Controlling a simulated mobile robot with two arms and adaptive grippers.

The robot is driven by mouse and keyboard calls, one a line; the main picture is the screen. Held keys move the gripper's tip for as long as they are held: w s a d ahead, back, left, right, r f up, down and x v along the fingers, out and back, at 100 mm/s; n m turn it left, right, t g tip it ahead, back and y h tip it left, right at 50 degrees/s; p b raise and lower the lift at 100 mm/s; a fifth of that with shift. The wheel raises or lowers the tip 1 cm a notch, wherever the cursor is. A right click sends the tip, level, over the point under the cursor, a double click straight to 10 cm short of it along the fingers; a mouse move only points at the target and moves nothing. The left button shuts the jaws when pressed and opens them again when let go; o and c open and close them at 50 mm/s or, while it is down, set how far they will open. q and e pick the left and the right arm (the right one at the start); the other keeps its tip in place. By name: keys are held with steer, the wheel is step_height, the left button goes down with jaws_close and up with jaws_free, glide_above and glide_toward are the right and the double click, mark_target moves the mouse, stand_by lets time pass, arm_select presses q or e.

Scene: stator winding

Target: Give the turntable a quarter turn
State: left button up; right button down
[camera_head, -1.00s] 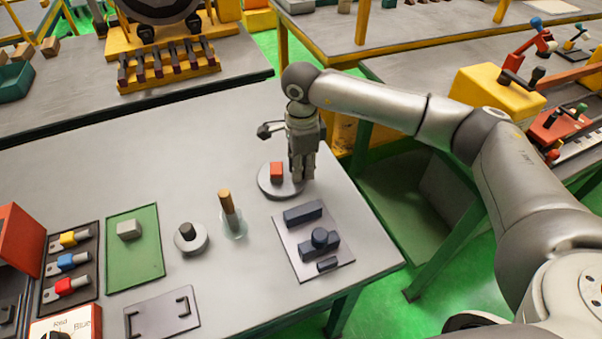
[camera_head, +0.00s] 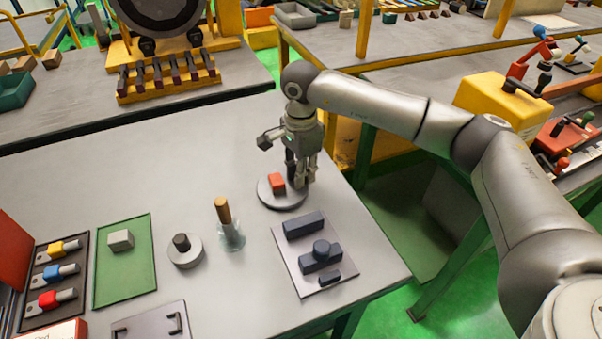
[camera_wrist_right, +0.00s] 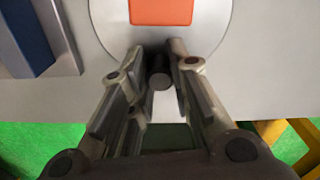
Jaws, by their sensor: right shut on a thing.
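The turntable (camera_head: 266,196) is a round grey disc near the far right edge of the table, with a red block (camera_head: 277,182) on top. It also shows in the right wrist view (camera_wrist_right: 112,22), with the red block (camera_wrist_right: 160,11) at the top. A dark upright peg (camera_wrist_right: 159,76) stands at the disc's near rim in that view. My right gripper (camera_head: 303,180) points down over the right side of the disc. Its fingers (camera_wrist_right: 158,82) are shut on the peg, one on each side. My left gripper is not in view.
A grey plate (camera_head: 335,281) with dark blocks lies just in front of the turntable. A wooden-handled tool in a clear base (camera_head: 223,212), a round grey piece with a dark knob (camera_head: 184,250) and a green mat (camera_head: 135,281) lie left. The table behind the turntable's left is clear.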

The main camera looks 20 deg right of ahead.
steer(key=shift+d+r, duration=0.1)
stand_by(0.3)
steer(key=c, duration=1.3)
jaws_free()
step_height(320, 180, up, 12)
